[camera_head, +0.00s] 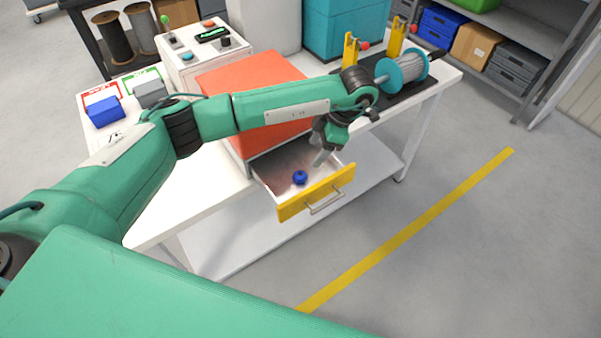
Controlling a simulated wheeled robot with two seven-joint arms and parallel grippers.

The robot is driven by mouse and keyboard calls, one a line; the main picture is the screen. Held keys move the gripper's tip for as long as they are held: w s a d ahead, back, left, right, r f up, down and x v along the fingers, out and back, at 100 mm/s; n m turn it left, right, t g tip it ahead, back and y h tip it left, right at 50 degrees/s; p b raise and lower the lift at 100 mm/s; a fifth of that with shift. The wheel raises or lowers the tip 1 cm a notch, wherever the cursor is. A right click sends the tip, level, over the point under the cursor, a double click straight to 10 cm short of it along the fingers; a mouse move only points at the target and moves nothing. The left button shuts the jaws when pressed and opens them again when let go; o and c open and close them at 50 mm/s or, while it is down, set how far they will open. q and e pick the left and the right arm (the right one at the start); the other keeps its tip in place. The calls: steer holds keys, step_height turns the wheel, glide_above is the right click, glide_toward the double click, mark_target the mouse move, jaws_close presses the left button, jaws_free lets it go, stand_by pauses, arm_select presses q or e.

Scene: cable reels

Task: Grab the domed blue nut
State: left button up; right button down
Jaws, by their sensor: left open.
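The domed blue nut (300,177) lies inside the open drawer (316,192), near the drawer's yellow front. The drawer is pulled out of the red cabinet (262,75) on the white table. My left arm reaches in from the left, across the front of the cabinet. My left gripper (320,158) is open and points down over the right side of the drawer, to the right of the nut and apart from it. My right gripper is not in view.
A cable reel (402,72) sits between yellow stands on a dark mat at the table's right end. A blue bin (104,111) and a grey bin (150,93) stand at the left. A control box (205,55) stands behind. The floor in front is clear.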

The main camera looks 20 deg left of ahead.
mark_target(302, 174)
arm_select(q)
steer(key=x, duration=0.4)
steer(key=shift+w+f, duration=0.15)
steer(key=shift+w, duration=0.15)
steer(key=shift+s+a+f+p, duration=0.1)
steer(key=shift+s+f+p, duration=0.15)
steer(key=shift+p, duration=0.1)
steer(key=shift+s+a+f, duration=0.1)
steer(key=shift+f, duration=0.15)
steer(key=x, duration=0.1)
steer(key=p+x, duration=0.2)
steer(key=x, duration=0.1)
steer(key=shift+s, duration=0.25)
steer(key=shift+f, duration=0.4)
steer(key=c, duration=1)
